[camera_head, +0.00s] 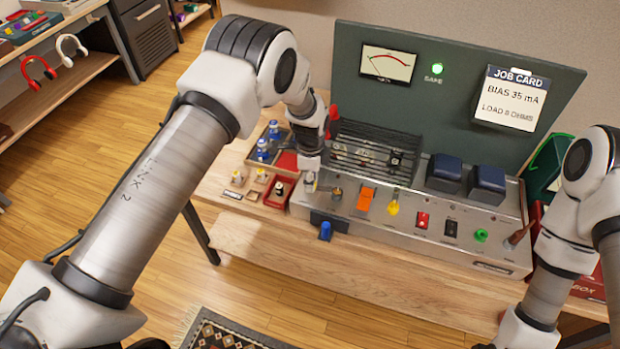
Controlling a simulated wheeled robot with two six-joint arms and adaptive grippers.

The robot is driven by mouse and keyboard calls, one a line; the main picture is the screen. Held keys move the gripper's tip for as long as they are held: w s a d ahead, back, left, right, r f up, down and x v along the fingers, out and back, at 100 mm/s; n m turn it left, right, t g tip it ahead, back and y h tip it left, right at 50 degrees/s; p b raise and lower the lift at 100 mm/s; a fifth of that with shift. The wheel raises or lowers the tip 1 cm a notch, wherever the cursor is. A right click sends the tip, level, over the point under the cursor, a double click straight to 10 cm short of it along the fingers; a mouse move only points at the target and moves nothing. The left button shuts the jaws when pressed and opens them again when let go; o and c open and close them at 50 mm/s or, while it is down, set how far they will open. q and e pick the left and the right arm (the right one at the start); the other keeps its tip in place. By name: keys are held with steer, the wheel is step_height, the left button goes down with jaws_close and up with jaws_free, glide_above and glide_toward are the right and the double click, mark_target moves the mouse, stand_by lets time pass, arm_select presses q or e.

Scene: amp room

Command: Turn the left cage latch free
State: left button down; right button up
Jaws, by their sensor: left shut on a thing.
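The black barred cage (375,152) sits at the back left of the grey amp chassis (400,232). My left gripper (311,184) points down at the chassis's left end, in front of the cage's left corner. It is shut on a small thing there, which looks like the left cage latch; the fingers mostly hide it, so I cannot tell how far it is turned. My right arm shows at the right edge, but its gripper is out of view.
Dark blue transformers (487,184) stand at right. A parts tray (268,150) and red bin (279,192) are close on the left.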

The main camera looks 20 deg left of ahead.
arm_select(q)
steer(key=shift+s+f+m, duration=0.2)
steer(key=shift+f+m, duration=0.05)
steer(key=shift+m, duration=0.75)
steer(key=c, duration=1.1)
jaws_free()
steer(key=shift+c, duration=0.2)
steer(key=o, duration=0.3)
steer(key=shift+w+d, duration=0.1)
steer(key=shift+r, duration=0.1)
step_height(320, 180, up, 12)
